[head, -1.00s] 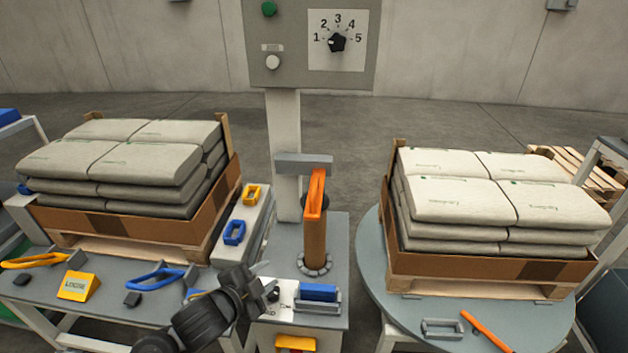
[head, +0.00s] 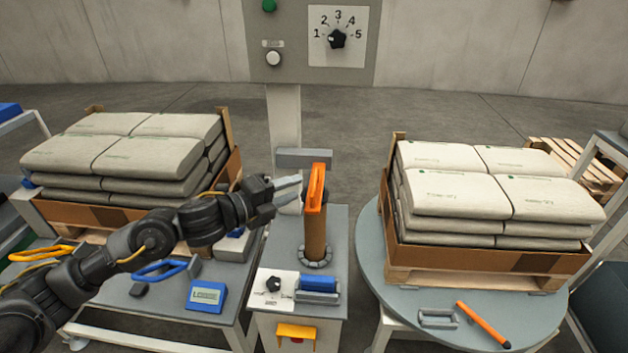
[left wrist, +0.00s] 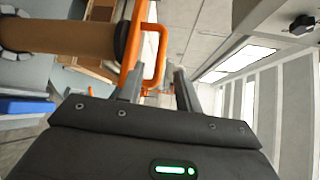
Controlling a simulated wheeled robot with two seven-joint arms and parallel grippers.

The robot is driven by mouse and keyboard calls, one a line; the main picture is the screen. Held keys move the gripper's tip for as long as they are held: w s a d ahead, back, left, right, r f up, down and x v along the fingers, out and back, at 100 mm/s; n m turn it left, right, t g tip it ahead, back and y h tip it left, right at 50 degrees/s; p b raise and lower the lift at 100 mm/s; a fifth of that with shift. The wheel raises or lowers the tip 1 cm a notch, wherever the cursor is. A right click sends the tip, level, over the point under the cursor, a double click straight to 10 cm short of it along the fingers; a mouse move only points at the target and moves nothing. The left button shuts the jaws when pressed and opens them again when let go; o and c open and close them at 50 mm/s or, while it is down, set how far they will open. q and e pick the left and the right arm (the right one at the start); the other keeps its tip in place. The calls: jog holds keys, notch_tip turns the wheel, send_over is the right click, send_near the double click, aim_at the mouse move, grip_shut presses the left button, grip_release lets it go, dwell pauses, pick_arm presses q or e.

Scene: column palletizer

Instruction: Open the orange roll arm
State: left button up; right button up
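Whether a finger touches the loop I cannot tell. My right gripper is not in view.
A control panel (head: 257,62) with a numbered dial stands behind the roll. Pallets of sacks stand left (head: 140,150) and right (head: 480,190). The pedestal holds a small dial (head: 273,284) and a blue block (head: 319,285). An orange-handled tool (head: 484,325) lies on the round table (head: 372,270).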

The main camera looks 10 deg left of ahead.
aim_at(314, 178)
pick_arm(q)
jog(key=x, duration=0.7)
jog(key=shift+w+d+f, duration=0.1)
jog(key=shift+d, duration=0.05)
jog(key=shift+c, duration=0.2)
grip_shut()
